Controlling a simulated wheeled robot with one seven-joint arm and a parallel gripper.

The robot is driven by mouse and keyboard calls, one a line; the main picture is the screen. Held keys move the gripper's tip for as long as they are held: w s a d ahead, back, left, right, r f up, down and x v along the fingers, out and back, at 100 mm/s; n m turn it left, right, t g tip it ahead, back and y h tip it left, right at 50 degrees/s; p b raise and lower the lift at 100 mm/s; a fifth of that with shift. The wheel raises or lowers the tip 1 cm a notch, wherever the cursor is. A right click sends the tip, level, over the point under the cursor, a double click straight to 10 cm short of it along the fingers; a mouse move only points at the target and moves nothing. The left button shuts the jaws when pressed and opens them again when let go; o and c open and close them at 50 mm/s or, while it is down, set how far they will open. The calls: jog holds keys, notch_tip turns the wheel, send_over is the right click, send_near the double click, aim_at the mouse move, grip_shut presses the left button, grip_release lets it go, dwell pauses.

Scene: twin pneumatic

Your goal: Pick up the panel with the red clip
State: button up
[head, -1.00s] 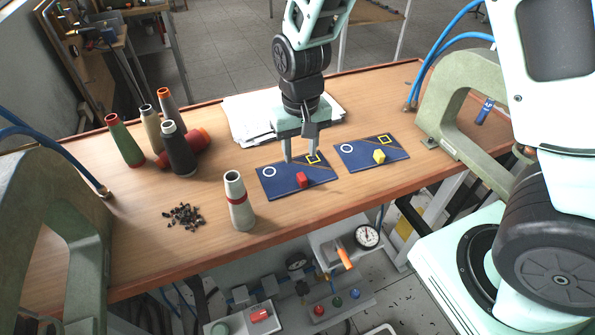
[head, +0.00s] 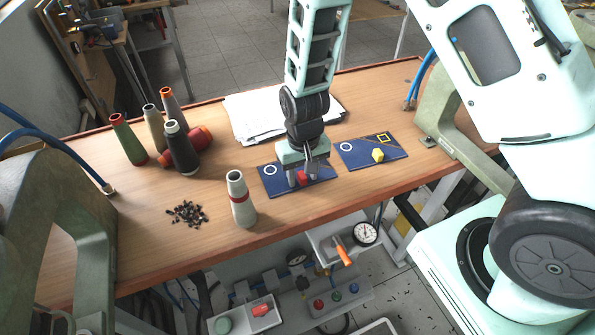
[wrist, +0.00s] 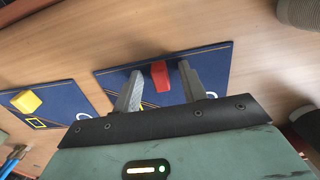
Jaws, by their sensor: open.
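The blue panel (head: 270,184) with the red clip (head: 302,178) lies flat on the wooden bench. My gripper (head: 303,180) is down over this panel, pointing at the bench. In the wrist view the red clip (wrist: 160,75) sits between the two fingers of my gripper (wrist: 161,82), with a gap on the right and a smaller one on the left. The fingers are open. Part of the panel is hidden by my gripper in the head view. A second blue panel (head: 352,152) with a yellow clip (head: 377,155) lies to the right, apart from the first.
A pale cone with a red band (head: 240,205) stands left of the panel. Several thread cones stand further left, near a dark heap of small pieces (head: 188,214). White papers (head: 250,115) lie behind. Green frames stand at both bench ends.

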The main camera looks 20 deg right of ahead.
grip_shut()
jog(key=shift+r, duration=0.15)
